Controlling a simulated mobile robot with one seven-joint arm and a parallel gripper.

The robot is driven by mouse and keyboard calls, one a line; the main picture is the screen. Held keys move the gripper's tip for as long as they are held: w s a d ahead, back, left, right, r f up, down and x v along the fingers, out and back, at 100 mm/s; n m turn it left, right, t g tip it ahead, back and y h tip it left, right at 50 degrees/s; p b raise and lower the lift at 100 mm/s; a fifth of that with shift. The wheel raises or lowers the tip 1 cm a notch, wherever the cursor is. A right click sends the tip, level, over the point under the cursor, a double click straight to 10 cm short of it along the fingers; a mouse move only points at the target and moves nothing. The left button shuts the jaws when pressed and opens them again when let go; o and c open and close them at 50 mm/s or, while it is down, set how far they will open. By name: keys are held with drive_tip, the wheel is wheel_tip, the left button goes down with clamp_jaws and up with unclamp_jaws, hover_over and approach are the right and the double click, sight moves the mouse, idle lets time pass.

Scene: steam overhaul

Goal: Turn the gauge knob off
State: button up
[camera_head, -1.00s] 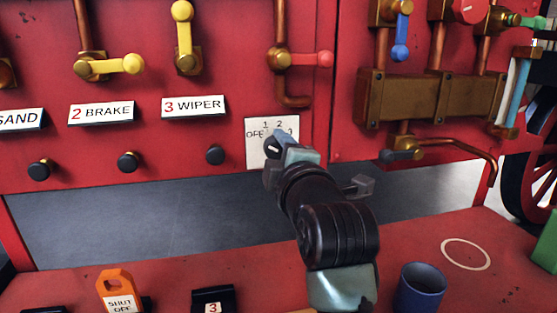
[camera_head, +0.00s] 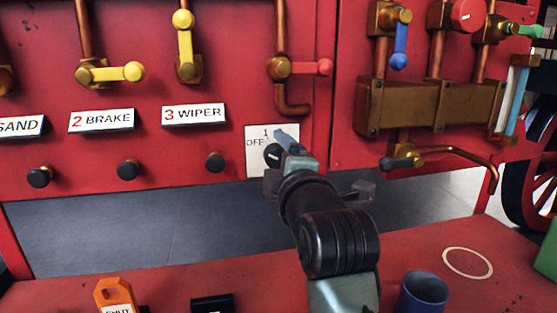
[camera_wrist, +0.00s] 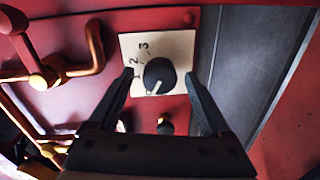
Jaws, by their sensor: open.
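The gauge knob (camera_wrist: 159,76) is round and black with a white pointer line, on a white plate (camera_wrist: 184,46) marked 1, 2, 3. In the wrist view the pointer line lies toward the knob's lower edge, away from the 3. In the head view the plate (camera_head: 255,134) shows "1" and part of "OFF"; my arm hides the other numbers, and the knob (camera_head: 272,154) shows only partly. My gripper (camera_wrist: 160,78) is open, with one finger on each side of the knob; contact cannot be told. In the head view my gripper (camera_head: 285,148) is in front of the plate.
Black knobs (camera_head: 127,169) and label plates (camera_head: 101,120) line the red panel to the left. A red-handled valve (camera_head: 300,67) is above the plate. A blue cup (camera_head: 423,291) and an orange tag (camera_head: 115,295) stand on the red shelf (camera_head: 380,262).

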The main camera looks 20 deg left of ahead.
drive_tip(key=shift+s+d, duration=0.1)
drive_tip(key=v, duration=1.2)
drive_tip(key=shift+s+d, duration=0.25)
drive_tip(key=s+d+r+m+t+h, duration=0.5)
drive_tip(key=r+m+t, duration=0.1)
drive_tip(key=r+m, duration=0.45)
drive_tip(key=s+d+r+m+t+h, duration=0.6)
drive_tip(key=r+m, duration=0.3)
drive_tip(key=m, duration=0.3)
wheel_tip(320, 180, up, 26)
drive_tip(key=w+y+p, duration=0.1)
drive_tip(key=p, duration=2.5)
drive_tip(key=shift+m+t, duration=0.35)
drive_tip(key=shift+t, duration=0.05)
drive_tip(key=shift+f, duration=0.1)
